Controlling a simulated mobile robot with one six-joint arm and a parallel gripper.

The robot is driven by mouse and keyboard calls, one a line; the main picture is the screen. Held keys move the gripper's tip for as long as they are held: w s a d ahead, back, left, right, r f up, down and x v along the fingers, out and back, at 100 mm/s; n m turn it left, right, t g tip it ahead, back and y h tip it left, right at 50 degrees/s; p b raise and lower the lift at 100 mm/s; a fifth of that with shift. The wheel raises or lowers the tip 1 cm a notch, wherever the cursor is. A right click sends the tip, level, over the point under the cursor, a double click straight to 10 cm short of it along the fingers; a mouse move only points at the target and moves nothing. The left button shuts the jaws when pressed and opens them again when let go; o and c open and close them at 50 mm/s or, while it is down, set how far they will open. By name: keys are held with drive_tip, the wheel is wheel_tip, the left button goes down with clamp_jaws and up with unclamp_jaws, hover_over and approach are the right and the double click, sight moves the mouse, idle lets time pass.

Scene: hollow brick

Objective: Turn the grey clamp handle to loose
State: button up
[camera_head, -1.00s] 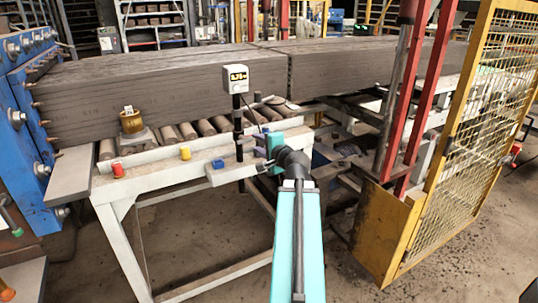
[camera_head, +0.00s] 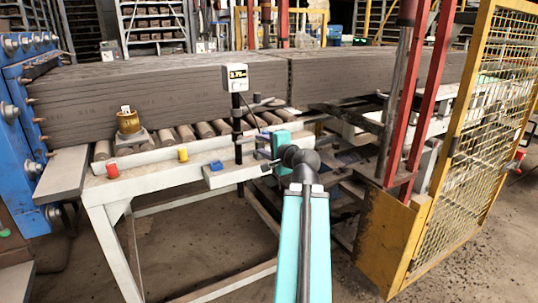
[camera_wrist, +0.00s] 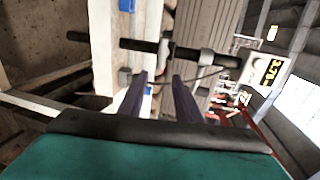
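My gripper (camera_head: 263,147) is just right of a black upright post (camera_head: 237,125), below a white display box (camera_head: 236,77).
A white roller table (camera_head: 150,182) carries a large grey brick block (camera_head: 160,95). A brass pot (camera_head: 128,121), a red knob (camera_head: 112,170), a yellow knob (camera_head: 182,154) and a blue block (camera_head: 217,165) are along it. Red uprights (camera_head: 430,100) and a yellow mesh guard (camera_head: 470,140) stand right.

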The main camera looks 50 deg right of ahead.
drive_tip(key=shift+s+f+b, duration=0.1)
drive_tip(key=shift+s+b, duration=0.1)
drive_tip(key=shift+b, duration=0.35)
drive_tip(key=shift+b+v, duration=2)
drive_tip(key=shift+b, duration=0.7)
